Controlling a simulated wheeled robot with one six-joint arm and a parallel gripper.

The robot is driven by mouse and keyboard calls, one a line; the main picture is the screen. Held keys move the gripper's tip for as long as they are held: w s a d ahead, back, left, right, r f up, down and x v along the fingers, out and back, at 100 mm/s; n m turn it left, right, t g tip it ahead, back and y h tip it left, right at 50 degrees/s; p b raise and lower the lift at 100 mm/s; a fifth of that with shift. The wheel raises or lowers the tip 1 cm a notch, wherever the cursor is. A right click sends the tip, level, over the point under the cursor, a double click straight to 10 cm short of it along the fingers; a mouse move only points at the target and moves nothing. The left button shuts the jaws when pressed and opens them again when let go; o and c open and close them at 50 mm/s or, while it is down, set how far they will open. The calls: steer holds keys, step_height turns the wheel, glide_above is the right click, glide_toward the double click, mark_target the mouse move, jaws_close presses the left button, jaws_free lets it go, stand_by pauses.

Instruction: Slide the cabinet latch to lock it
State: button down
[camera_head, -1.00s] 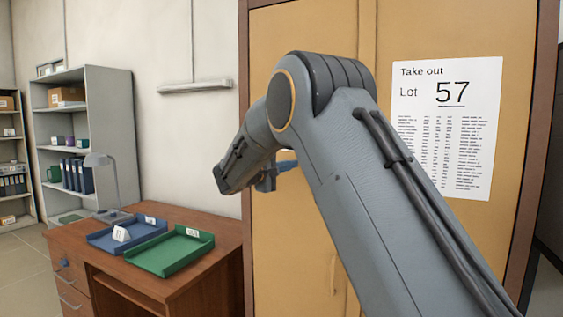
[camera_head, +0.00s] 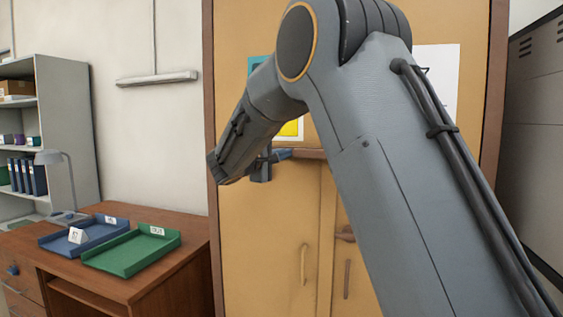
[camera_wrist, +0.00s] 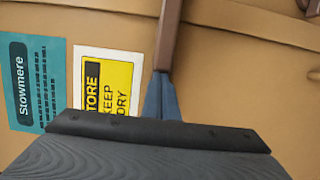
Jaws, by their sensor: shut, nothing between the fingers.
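The tan cabinet (camera_head: 262,230) has a brown frame and lower doors with two pull handles, one at left (camera_head: 304,263) and one at right (camera_head: 347,278). A small brown fitting (camera_head: 345,233), partly behind my arm, sits near the door gap. A brown horizontal bar (camera_head: 312,154) runs above the lower doors. I cannot tell for certain which of these is the latch. My gripper (camera_head: 283,155) is shut and empty at the bar's left end. In the wrist view its blue fingertips (camera_wrist: 162,82) meet or overlap the bar (camera_wrist: 169,35); contact is unclear.
A teal sign (camera_wrist: 34,80) and a yellow sign (camera_wrist: 108,85) are on the cabinet beside my fingers. A desk (camera_head: 165,278) with a blue tray (camera_head: 58,243) and a green tray (camera_head: 130,262) stands left. A grey cabinet (camera_head: 535,150) stands right. My arm hides much of the cabinet.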

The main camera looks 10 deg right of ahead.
steer(key=shift+s+a, duration=0.1)
steer(key=shift+s, duration=0.25)
steer(key=s+a+b, duration=0.4)
steer(key=a, duration=0.7)
steer(key=shift+s, duration=0.35)
